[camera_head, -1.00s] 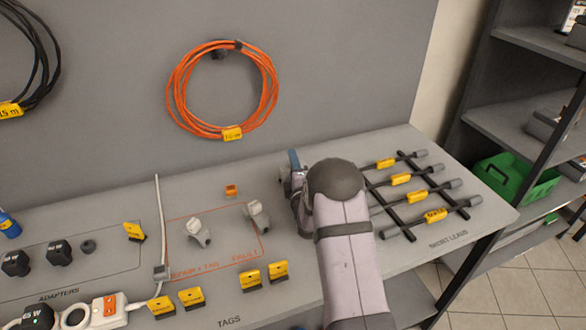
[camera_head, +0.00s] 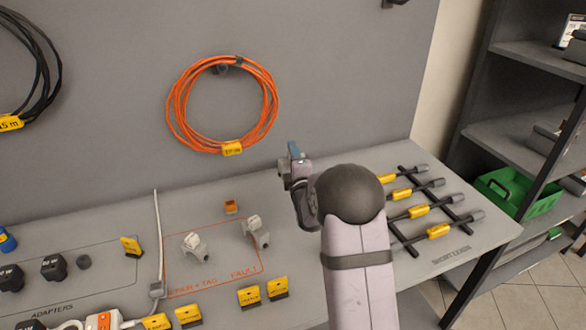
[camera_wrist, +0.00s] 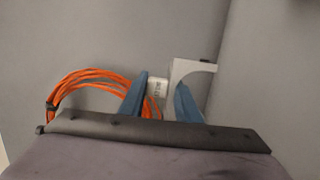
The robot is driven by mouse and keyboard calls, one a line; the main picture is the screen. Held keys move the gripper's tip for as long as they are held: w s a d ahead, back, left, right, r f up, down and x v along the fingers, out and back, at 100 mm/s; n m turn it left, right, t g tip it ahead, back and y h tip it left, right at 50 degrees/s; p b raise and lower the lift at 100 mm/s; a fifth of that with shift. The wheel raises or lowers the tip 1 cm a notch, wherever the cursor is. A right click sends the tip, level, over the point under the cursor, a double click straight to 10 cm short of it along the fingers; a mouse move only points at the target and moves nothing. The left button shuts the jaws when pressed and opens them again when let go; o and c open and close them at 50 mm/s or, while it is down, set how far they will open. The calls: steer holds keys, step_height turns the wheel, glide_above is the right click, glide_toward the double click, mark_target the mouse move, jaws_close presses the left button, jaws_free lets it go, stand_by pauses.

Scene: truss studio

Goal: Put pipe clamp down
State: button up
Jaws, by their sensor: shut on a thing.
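My gripper (camera_wrist: 160,102) has two blue fingers shut on a pale grey pipe clamp (camera_wrist: 190,72). A pale piece with small print lies between the fingers. In the head view, my gripper (camera_head: 293,158) is over the back of the bench, right of the orange-outlined area; the held clamp is mostly hidden there. Two similar pale clamps, a left one (camera_head: 194,246) and a right one (camera_head: 257,231), stand apart inside that outline, marked for repair and fault.
An orange cable coil (camera_head: 222,105) hangs on the grey wall behind. A small orange item (camera_head: 231,207) sits behind the clamps. Yellow tags (camera_head: 248,296) line the front. A dark rack (camera_head: 426,212) of short leads is on the right.

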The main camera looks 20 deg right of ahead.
steer(key=shift+r, duration=1.1)
steer(key=r, duration=0.2)
steer(key=r+b, duration=0.1)
steer(key=r, duration=0.1)
steer(key=shift+s+a+r, duration=0.2)
steer(key=s+a+f+h+b, duration=0.1)
steer(key=s+f, duration=0.1)
steer(key=s, duration=0.5)
steer(key=s+a+f, duration=0.1)
steer(key=s+f, duration=0.2)
steer(key=s, duration=0.4)
steer(key=shift+m, duration=0.4)
steer(key=shift+w+d+f+b, duration=0.1)
steer(key=shift+f+b, duration=0.1)
steer(key=shift+f, duration=2.2)
steer(key=shift+w+d+f+b, duration=0.1)
steer(key=shift+f+b, duration=0.05)
steer(key=shift+f, duration=2.2)
steer(key=shift+f, duration=0.15)
steer(key=o, duration=1.2)
